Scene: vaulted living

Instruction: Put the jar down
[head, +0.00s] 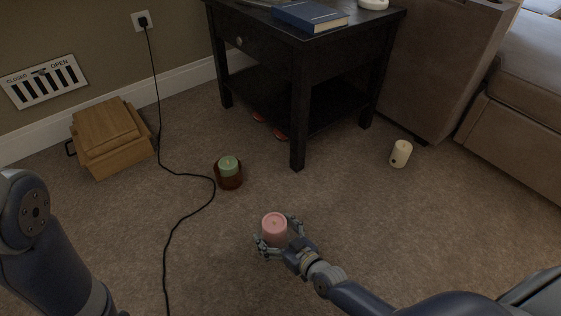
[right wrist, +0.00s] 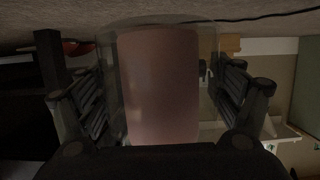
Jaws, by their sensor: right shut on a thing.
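The jar (head: 274,228) is a pink candle in clear glass, upright over the carpet in the lower middle of the head view. My right gripper (head: 280,240) is shut around its sides. In the right wrist view the jar (right wrist: 158,85) fills the middle, with the fingers on both sides of it. I cannot tell whether its base touches the carpet. My left arm shows at the left edge of the head view, but its gripper is out of the picture.
A green candle in a brown holder (head: 229,181), a black cable (head: 190,174) and a wooden box (head: 110,137) lie left and beyond. A black side table (head: 290,62) stands behind. A cream candle (head: 400,154) is at right. Carpet around the jar is mostly clear.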

